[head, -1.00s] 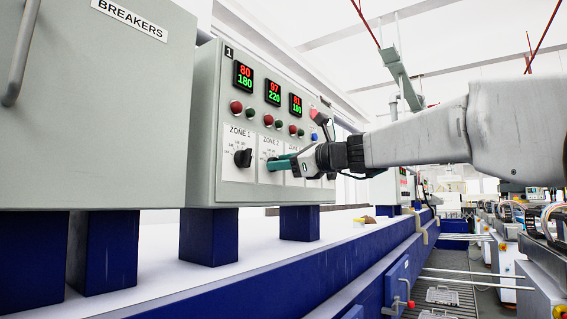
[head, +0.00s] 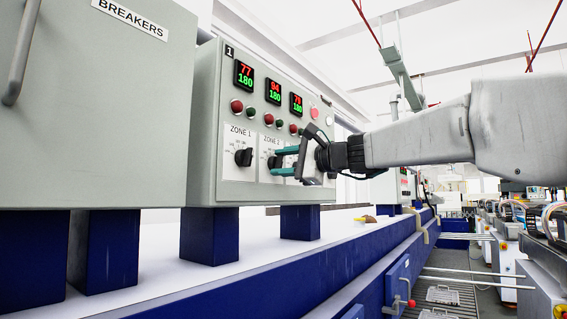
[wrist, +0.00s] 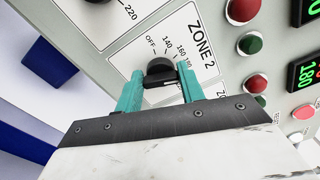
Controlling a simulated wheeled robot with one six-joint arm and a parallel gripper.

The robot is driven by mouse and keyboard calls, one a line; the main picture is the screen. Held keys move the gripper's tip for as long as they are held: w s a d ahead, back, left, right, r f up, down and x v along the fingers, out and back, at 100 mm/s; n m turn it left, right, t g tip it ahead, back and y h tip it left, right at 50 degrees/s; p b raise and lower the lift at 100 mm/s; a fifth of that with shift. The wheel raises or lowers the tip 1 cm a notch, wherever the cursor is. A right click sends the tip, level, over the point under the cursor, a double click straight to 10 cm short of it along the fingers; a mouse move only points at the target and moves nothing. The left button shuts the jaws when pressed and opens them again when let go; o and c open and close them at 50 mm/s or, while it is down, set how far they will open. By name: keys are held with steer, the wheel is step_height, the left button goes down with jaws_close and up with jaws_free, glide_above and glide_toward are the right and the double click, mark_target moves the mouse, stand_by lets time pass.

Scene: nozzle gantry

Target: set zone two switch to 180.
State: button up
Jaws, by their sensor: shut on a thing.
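The zone two switch is a black rotary knob (head: 273,162) on the grey control panel (head: 232,192), under the "ZONE 2" label. In the wrist view the knob (wrist: 160,72) sits between the two teal fingers of my gripper (wrist: 158,88), which is shut on it. Part of the dial is covered; "OFF", "140" and "160" are readable. The zone two display (head: 275,91) shows 94 in red above 180 in green. In the head view my gripper (head: 276,161) reaches the knob from the right.
The zone one knob (head: 244,157) is just left, its display (head: 244,74) showing 77 over 180. The third display (head: 296,104) shows 79 over 180. Red and green round buttons sit above the dials. A breaker cabinet (head: 100,110) stands at left. My gripper hides the panel's lower right.

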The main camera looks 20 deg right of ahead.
steer(key=shift+n, duration=0.4)
steer(key=o, duration=1)
steer(key=shift+s, duration=0.1)
steer(key=v, duration=0.7)
steer(key=shift+s+d, duration=0.25)
steer(key=shift+d, duration=0.05)
steer(key=shift+a+f, duration=0.1)
